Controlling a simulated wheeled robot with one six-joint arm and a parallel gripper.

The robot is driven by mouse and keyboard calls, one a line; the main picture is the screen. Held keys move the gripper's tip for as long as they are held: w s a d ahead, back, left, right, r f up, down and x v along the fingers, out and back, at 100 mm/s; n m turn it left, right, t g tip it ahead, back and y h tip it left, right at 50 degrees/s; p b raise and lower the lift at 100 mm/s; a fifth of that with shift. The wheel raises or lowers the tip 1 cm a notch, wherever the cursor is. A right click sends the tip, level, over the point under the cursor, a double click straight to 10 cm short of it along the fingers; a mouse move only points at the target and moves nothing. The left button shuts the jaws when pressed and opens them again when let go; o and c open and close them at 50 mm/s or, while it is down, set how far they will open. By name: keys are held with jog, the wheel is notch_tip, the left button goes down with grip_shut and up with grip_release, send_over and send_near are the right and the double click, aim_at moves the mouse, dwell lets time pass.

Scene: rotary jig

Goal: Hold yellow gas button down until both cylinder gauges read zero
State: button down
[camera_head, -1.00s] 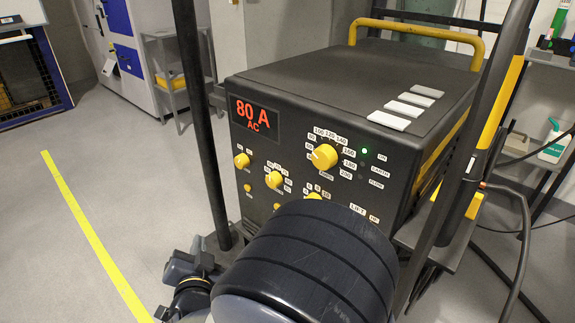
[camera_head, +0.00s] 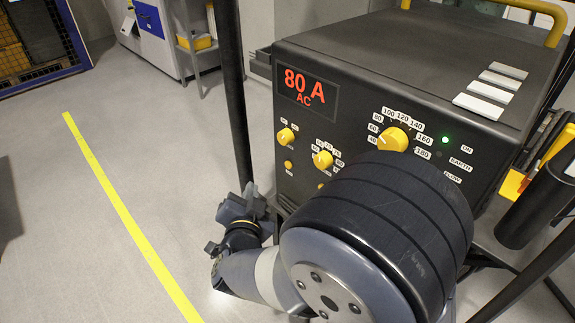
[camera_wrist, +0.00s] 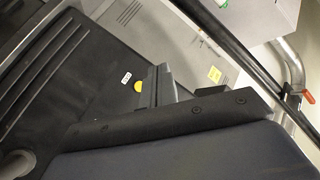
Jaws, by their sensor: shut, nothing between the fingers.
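A round yellow button (camera_wrist: 138,87) shows in the wrist view on a dark panel, beside a small white label (camera_wrist: 126,77) too small to read. My gripper (camera_wrist: 158,86) is shut and empty, with its fingers close to the button's right side in the picture; I cannot tell whether they touch. In the head view my gripper (camera_head: 238,218) is low at the left front of the black welding machine (camera_head: 350,60). Its front carries yellow knobs and a small yellow button (camera_head: 288,165); I cannot tell which is the gas button. No cylinder gauge shows.
The machine's display (camera_head: 305,88) reads 80 A AC, and a green light (camera_head: 445,140) is lit. My arm hides the lower front. A dark upright post (camera_head: 232,90) stands left of the machine. Grey floor with a yellow line (camera_head: 130,220) is open at the left.

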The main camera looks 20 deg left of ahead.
aim_at(288, 165)
jog(key=w+d+b, duration=0.1)
jog(key=w+d, duration=0.2)
jog(key=w, duration=0.4)
jog(key=shift+d+b, duration=0.35)
jog(key=shift+d, duration=0.05)
jog(key=shift+w, duration=0.2)
dwell(1.5)
jog(key=shift+w+d, duration=0.2)
jog(key=shift+w, duration=0.05)
jog(key=shift+w+d+b, duration=0.15)
jog(key=shift+w+b, duration=0.15)
jog(key=shift+w, duration=0.05)
dwell(1.9)
jog(key=shift+s, duration=0.1)
dwell(2.0)
jog(key=shift+s+a, duration=0.35)
jog(key=shift+s, duration=0.25)
